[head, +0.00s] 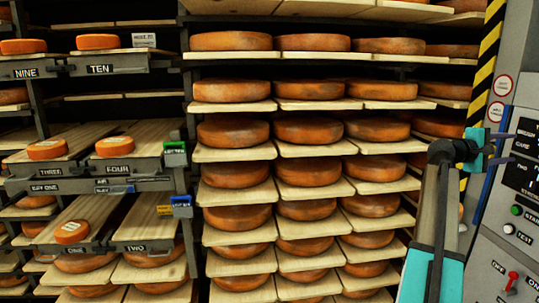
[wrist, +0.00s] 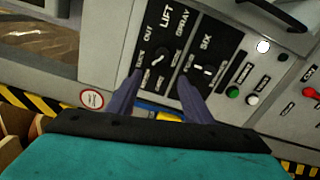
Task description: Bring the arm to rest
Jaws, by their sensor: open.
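My arm (head: 435,225) rises from the lower right of the head view, with its teal lower link upright and a dark joint at the top. My gripper (head: 505,148) points right, in front of the grey control panel (head: 520,195). In the wrist view my gripper (wrist: 160,82) has its two purple-grey fingers apart, with nothing held between them. Beyond the fingers is the panel's black labelled plate (wrist: 172,50), with words such as LIFT, SPRAY and SIX. I cannot tell the exact gap between fingertips and panel.
Tall racks with orange cheese wheels (head: 232,132) on pale boards fill the middle. Numbered bays (head: 85,185) with a few small cheeses stand at left. A striped yellow-black post (head: 487,60) stands close behind the gripper. The panel carries a green button (wrist: 232,91) and a red knob (wrist: 309,92).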

